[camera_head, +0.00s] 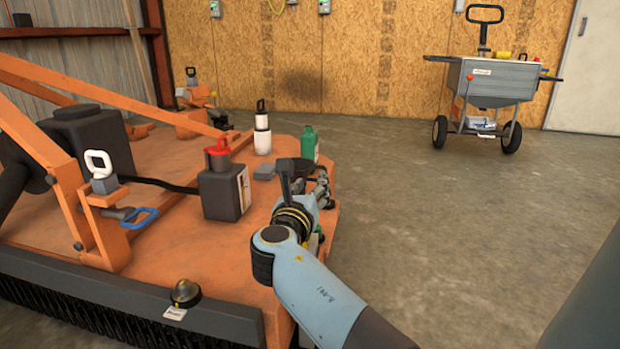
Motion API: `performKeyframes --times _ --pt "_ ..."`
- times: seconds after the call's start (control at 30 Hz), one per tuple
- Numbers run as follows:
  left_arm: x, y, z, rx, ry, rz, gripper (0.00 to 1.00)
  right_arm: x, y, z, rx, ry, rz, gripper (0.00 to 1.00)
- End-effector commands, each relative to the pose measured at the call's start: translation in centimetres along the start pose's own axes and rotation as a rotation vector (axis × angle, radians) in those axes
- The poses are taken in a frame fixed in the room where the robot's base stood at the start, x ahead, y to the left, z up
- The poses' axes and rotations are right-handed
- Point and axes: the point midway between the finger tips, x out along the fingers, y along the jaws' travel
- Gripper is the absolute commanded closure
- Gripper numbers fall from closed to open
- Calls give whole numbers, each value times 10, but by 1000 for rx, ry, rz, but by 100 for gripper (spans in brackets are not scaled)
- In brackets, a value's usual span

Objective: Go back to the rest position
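My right arm comes in from the lower right and reaches over the right edge of the orange machine deck (170,245). My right gripper (318,182) is at the deck's far right corner, seen from behind. Its wrist hides much of the fingers, so I cannot tell whether it is open or shut, or whether it touches anything. A green bottle (309,143) stands just beyond it. My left gripper is not in view.
On the deck stand a black container with a red cap (224,190), a white bottle (262,135) and a small grey block (264,172). An orange frame (110,95) rises at the left. A grey wheeled cart (495,80) stands at the back right. The concrete floor between is clear.

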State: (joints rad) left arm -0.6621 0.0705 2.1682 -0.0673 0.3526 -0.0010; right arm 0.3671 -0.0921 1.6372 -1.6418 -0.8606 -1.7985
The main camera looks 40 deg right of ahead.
Motion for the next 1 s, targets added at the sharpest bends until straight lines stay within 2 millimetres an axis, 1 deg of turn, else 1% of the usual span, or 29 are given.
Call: performKeyframes --times 0.03,0.1,0.23,0.77,0.87,0.97,1.0 --pt "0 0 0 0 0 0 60 0 -2 9 3 -1 0 64" --pt "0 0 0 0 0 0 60 0 -4 18 1 -1 -1 64" --pt "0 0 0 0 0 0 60 0 -6 27 0 1 0 64" --pt "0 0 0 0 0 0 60 0 -6 28 -2 1 0 64" --pt "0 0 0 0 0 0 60 -5 -9 18 -17 14 2 64" --pt "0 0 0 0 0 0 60 -19 -24 -17 -76 53 11 64" --pt "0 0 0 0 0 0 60 -29 -35 -36 -111 76 16 64"
